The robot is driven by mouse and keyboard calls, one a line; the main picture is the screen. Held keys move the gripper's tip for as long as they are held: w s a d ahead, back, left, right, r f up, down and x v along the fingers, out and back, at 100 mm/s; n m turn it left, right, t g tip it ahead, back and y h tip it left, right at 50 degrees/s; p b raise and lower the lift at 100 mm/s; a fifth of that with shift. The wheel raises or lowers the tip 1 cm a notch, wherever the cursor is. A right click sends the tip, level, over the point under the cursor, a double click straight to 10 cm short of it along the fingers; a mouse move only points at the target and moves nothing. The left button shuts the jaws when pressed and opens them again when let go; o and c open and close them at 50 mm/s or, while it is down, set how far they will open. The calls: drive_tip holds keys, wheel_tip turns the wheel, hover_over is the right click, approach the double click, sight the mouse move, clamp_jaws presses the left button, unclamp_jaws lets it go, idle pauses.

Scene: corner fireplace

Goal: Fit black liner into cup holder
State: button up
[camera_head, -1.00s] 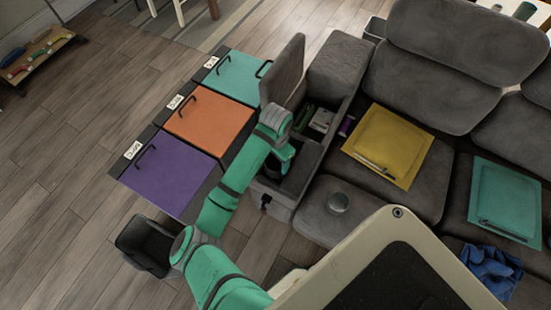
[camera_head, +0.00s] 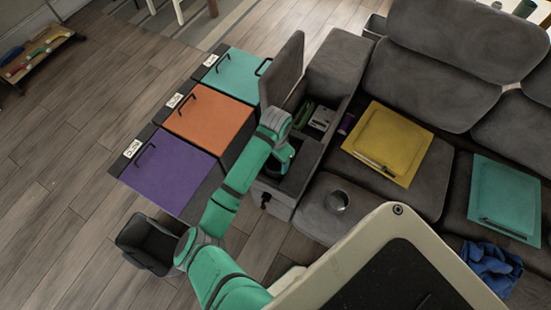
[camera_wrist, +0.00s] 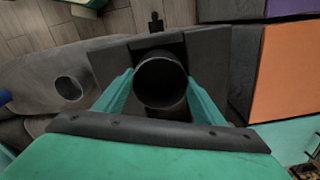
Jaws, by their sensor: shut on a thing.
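The black liner (camera_wrist: 161,82) is a dark, open-topped cylinder, seen from above in the wrist view. My gripper (camera_wrist: 160,92) is shut on it, with one green finger on each side. In the head view my gripper (camera_head: 285,158) points down into the front part of the grey sofa console (camera_head: 284,196). The cup holder is mostly hidden by my gripper and the liner. I cannot tell how deep the liner sits or whether it touches the holder's wall.
The console's lid (camera_head: 284,68) stands raised behind my gripper, by a compartment with small items. A round metal cup (camera_head: 337,201) stands on the seat. Purple (camera_head: 168,174), orange and teal panels line the left side.

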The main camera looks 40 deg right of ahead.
sight(275, 168)
drive_tip(key=shift+a+f, duration=0.15)
drive_tip(key=shift+f, duration=0.3)
drive_tip(key=shift+f, duration=0.9)
drive_tip(key=o, duration=1.6)
drive_tip(key=shift+c, duration=0.2)
wheel_tip(275, 168, up, 11)
drive_tip(key=shift+f, duration=0.1)
